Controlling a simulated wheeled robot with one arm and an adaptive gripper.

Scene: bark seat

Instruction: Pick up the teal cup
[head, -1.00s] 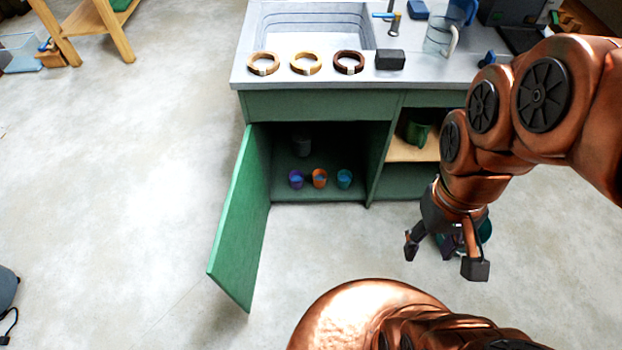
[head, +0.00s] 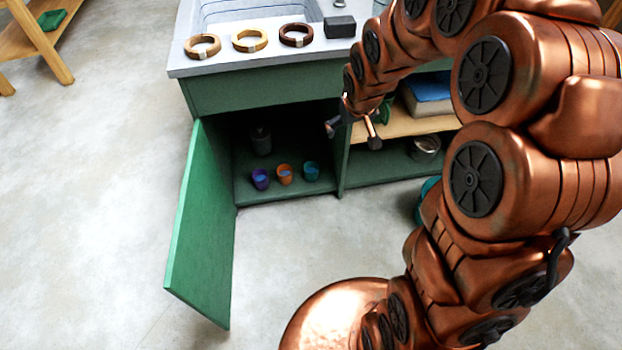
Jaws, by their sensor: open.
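The teal cup (head: 311,172) stands upright on the floor of the open cabinet compartment (head: 290,193), near its front edge. It is the rightmost of three small cups in a row, beside the orange cup (head: 284,174). My gripper (head: 351,135) is open and empty. In the picture it is above and to the right of the teal cup, in front of the cabinet, apart from the cup. No part of the teal cup is covered by my arm.
A purple cup (head: 260,179) stands left of the orange one, and a dark grey container (head: 260,140) is behind. The green door (head: 200,220) stands open at left. A divider (head: 343,165) borders the compartment at right. The counter (head: 230,62) with rings overhangs above.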

